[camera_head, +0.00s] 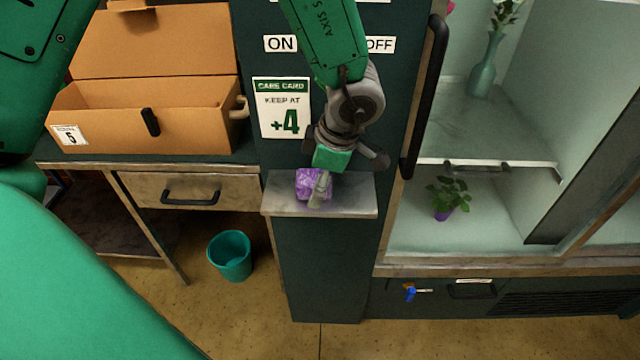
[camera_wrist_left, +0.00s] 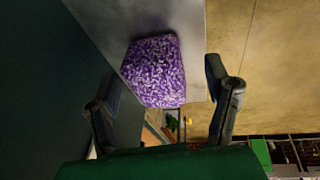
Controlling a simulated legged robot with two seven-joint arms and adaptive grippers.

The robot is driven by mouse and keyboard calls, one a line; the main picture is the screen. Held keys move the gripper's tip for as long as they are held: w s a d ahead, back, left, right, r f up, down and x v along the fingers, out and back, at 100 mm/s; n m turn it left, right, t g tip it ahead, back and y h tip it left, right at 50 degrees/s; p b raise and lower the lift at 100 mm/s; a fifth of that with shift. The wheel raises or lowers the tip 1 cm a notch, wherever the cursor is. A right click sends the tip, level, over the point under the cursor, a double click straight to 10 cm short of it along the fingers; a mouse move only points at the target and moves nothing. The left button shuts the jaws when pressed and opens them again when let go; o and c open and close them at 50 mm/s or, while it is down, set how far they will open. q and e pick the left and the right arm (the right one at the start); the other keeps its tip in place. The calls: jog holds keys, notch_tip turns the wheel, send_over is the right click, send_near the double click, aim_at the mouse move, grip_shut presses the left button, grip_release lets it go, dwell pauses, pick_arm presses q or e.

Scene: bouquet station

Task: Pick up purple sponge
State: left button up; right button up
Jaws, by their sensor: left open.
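The purple sponge (camera_head: 306,181) sits on a small grey stone ledge (camera_head: 352,196) that juts from the dark panel. In the left wrist view the speckled purple sponge (camera_wrist_left: 155,70) is ahead of the jaws, framed between the two fingers with a gap on each side. My left gripper (camera_head: 347,175) is open above the ledge, just right of the sponge in the head view. One finger crosses in front of the sponge's right side and hides part of it. The open fingers also show in the left wrist view (camera_wrist_left: 160,82). My right gripper is not in view.
A care card (camera_head: 283,108) is on the panel behind the ledge. An open cardboard box (camera_head: 100,115) stands on the left counter, and a teal bin (camera_head: 230,256) on the floor. On the right is a cabinet with a potted plant (camera_head: 445,197), a vase (camera_head: 484,75) and a black handle (camera_head: 425,100).

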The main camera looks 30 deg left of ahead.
aim_at(314, 177)
pick_arm(q)
jog(key=shift+a+f, duration=0.1)
jog(key=shift+a, duration=0.4)
jog(key=c, duration=1.2)
jog(key=shift+s+a, duration=0.1)
jog(key=shift+a, duration=0.15)
jog(key=shift+c, duration=0.3)
jog(key=shift+d, duration=0.1)
jog(key=shift+d+r, duration=0.25)
jog(key=shift+r, duration=0.1)
jog(key=shift+c, duration=0.2)
notch_tip(314, 177, up, 7)
jog(key=shift+f+p, duration=0.15)
jog(key=shift+p, duration=0.45)
jog(key=s+d, duration=0.5)
jog(key=s, duration=0.3)
jog(key=s+d+b, duration=0.1)
jog(key=s+d, duration=0.4)
jog(key=s, duration=0.4)
jog(key=shift+f, duration=0.2)
jog(key=shift+d, duration=0.1)
